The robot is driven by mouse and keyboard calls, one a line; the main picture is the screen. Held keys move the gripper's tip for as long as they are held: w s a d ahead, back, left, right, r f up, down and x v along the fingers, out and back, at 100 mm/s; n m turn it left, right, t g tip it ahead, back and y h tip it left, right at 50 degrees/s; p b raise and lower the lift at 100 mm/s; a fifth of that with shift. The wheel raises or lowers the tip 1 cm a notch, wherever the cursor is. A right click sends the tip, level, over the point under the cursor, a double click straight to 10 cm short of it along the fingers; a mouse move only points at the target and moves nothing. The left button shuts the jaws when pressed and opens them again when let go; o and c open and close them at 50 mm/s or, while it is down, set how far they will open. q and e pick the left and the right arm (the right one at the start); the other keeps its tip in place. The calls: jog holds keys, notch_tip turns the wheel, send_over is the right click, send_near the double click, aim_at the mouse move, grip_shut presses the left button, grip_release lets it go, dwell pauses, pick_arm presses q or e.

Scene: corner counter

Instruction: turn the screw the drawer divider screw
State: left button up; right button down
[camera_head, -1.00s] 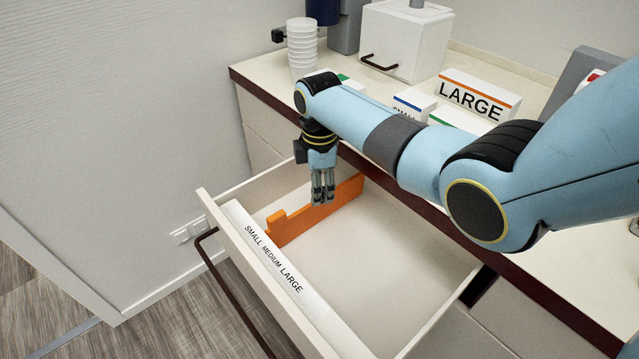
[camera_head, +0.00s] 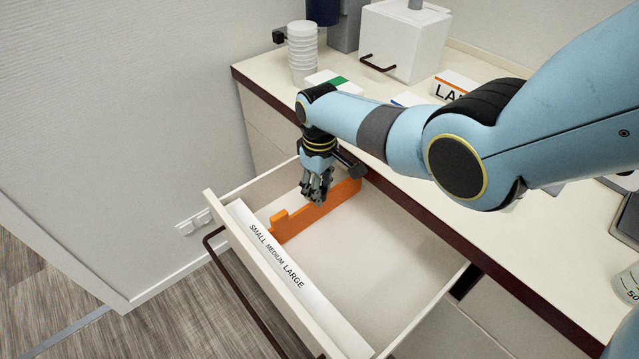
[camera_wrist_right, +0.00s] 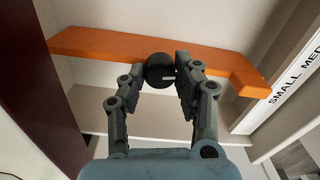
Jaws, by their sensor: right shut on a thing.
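The orange drawer divider (camera_head: 297,219) stands along the left part of the open drawer (camera_head: 390,240); in the right wrist view the divider (camera_wrist_right: 105,45) runs across the top. The divider screw (camera_wrist_right: 160,72) shows there as a dark round knob with a light mark, on top of the divider. My right gripper (camera_head: 316,196) reaches down into the drawer over the divider. In the wrist view my right gripper (camera_wrist_right: 161,78) has one finger on each side of the screw, shut on it. In the head view the fingers hide the screw. My left gripper is out of view.
The drawer's front label (camera_head: 274,254) reads SMALL, MEDIUM, LARGE. White cups (camera_head: 302,50), a white box with a dark handle (camera_head: 405,40) and labelled boxes (camera_head: 455,85) stand on the counter. The drawer floor right of the divider is bare.

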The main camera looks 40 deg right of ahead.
jog(key=shift+m, duration=1.1)
jog(key=shift+p, duration=0.3)
jog(key=c, duration=1)
grip_release()
jog(key=shift+o, duration=0.2)
notch_tip(320, 180, up, 12)
